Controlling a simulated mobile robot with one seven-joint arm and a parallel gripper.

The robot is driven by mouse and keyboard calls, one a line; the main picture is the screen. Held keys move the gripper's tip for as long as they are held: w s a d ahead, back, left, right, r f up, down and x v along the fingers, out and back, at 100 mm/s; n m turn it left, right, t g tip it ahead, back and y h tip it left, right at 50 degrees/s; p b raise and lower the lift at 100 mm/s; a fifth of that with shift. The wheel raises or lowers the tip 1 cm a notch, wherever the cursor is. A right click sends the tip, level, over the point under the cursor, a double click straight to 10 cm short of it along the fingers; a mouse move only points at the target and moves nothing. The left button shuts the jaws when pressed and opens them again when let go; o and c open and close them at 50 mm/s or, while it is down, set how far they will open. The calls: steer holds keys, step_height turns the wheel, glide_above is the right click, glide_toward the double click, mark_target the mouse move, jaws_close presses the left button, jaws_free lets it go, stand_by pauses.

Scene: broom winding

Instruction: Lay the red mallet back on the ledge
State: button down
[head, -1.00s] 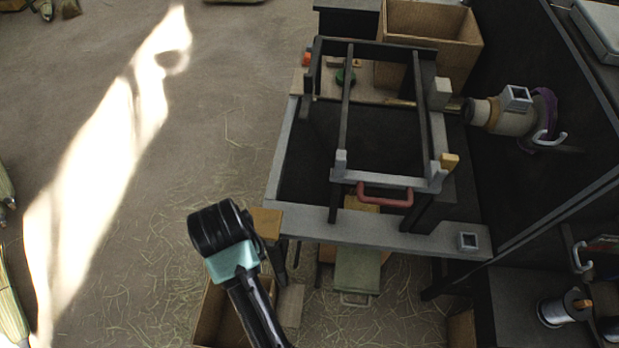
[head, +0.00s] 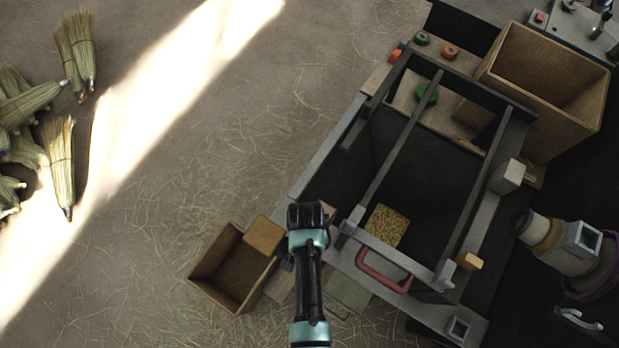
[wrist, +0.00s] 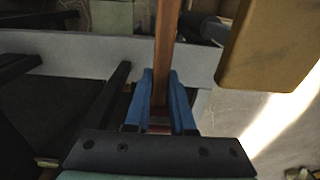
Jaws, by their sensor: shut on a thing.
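In the wrist view, my gripper (wrist: 160,78) has its blue fingers shut on a reddish-brown wooden bar, which I take to be the handle of the red mallet (wrist: 164,40). The handle runs up out of the top of the view, and a darker red part shows low between the fingers. I cannot make out the mallet's head. A pale grey ledge (wrist: 100,61) crosses behind the handle; I cannot tell whether they touch.
A tan block (wrist: 270,45) is close on the right in the wrist view. In the head view, an open box (head: 205,268) stands left of my arm. A dark frame with a red handle (head: 366,268) stands on the bench.

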steer(key=shift+a+f+b, duration=0.1)
steer(key=shift+f+b, duration=0.35)
steer(key=shift+f, duration=0.1)
step_height(320, 180, down, 8)
steer(key=b, duration=0.7)
steer(key=shift+r, duration=0.15)
steer(key=c, duration=0.7)
jaws_free()
